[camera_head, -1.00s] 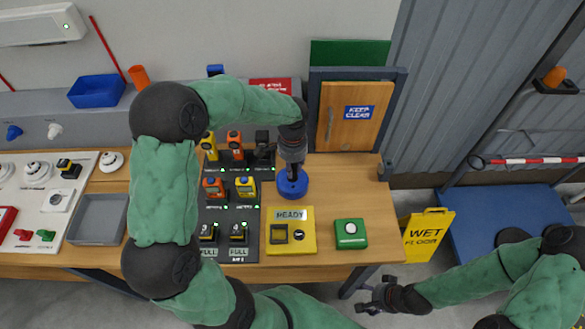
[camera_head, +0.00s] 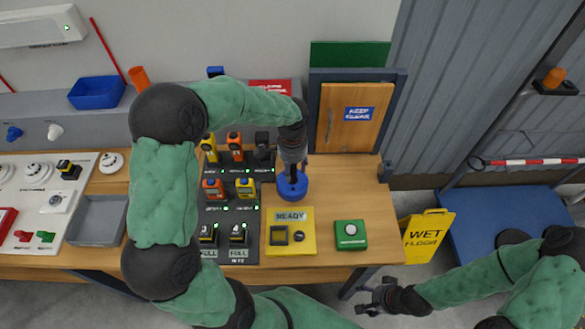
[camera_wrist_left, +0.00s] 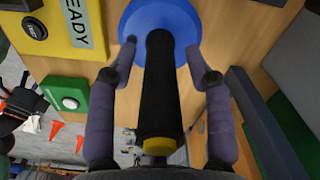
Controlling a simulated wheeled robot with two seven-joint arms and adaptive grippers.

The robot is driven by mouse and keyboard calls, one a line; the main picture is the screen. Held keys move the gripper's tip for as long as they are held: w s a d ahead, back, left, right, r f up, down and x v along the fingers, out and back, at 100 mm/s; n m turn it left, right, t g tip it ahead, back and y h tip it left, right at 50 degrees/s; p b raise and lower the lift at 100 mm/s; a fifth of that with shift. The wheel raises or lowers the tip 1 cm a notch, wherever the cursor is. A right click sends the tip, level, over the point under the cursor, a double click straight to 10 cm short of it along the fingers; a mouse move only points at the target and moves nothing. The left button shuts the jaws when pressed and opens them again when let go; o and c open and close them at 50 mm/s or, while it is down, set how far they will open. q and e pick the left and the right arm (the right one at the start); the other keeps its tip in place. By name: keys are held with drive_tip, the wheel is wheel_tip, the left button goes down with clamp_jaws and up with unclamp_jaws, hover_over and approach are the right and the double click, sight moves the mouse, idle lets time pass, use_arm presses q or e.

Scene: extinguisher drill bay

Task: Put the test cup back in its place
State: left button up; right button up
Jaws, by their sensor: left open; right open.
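A blue round piece with a black upright handle, which looks like the test cup (camera_head: 292,190), stands on the wooden bench (camera_head: 370,200) behind the yellow READY box (camera_head: 304,243). In the left wrist view the cup (camera_wrist_left: 153,16) shows its blue disc and its yellow-tipped handle (camera_wrist_left: 159,90). My left gripper (camera_head: 293,168) is above the disc, pointing down. Its open fingers (camera_wrist_left: 163,55) stand on either side of the handle, with gaps visible. My right gripper (camera_head: 372,300) is open and empty, low in front of the bench's right end.
A green box with a white button (camera_head: 350,234) sits right of the yellow box. A dark panel with several detectors (camera_head: 232,215) lies to the left, partly behind my left arm. A grey tray (camera_head: 97,219) is further left. A yellow wet-floor sign (camera_head: 427,237) stands off the bench's right end.

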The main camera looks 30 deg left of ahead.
use_arm(q)
wheel_tip(320, 180, up, 12)
drive_tip(key=shift+f+p, duration=0.25)
drive_tip(key=shift+p, duration=0.6)
